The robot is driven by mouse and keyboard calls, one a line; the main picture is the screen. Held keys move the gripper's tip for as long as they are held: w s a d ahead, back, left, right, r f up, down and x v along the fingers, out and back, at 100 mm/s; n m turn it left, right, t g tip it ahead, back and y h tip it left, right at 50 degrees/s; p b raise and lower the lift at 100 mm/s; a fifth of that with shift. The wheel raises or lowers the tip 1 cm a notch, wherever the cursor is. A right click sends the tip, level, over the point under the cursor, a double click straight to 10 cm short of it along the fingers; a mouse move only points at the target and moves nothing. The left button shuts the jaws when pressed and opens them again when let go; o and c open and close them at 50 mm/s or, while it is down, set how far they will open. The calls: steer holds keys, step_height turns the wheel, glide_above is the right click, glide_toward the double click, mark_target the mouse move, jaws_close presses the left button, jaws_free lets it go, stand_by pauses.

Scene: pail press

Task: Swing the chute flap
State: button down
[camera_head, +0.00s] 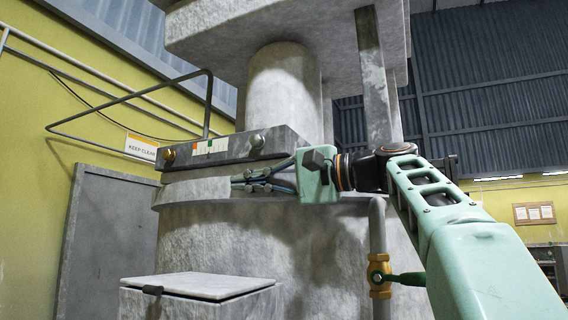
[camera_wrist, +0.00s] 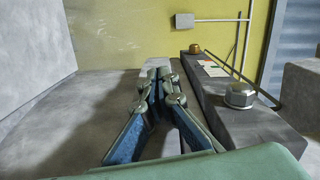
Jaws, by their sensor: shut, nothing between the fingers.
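The likeliest chute flap is a flat grey lid (camera_head: 205,285) with a dark handle (camera_head: 153,290), lying almost level on a box at the lower left in the head view. A dark seam shows under its front edge. I cannot confirm that it is the flap, and I cannot make it out in the wrist view. My gripper (camera_head: 236,183) is shut and empty, pointing left, above and to the right of the lid and well apart from it. In the wrist view its fingertips (camera_wrist: 158,73) meet beside a grey bar; I cannot tell whether they touch it.
The large grey press body (camera_head: 240,235) stands behind. A pipe with a brass valve (camera_head: 380,276) and green handle stands below my arm. A bent rod (camera_head: 208,95) and grey door (camera_head: 108,235) are at left.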

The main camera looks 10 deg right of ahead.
steer(key=s+d+r+n+t+h+b, duration=0.1)
steer(key=s+d+r+n+t+b, duration=0.1)
steer(key=s+d+n+t+b, duration=0.3)
steer(key=shift+d+r+n, duration=0.15)
steer(key=shift+d+n, duration=2.15)
steer(key=shift+n, duration=3.4)
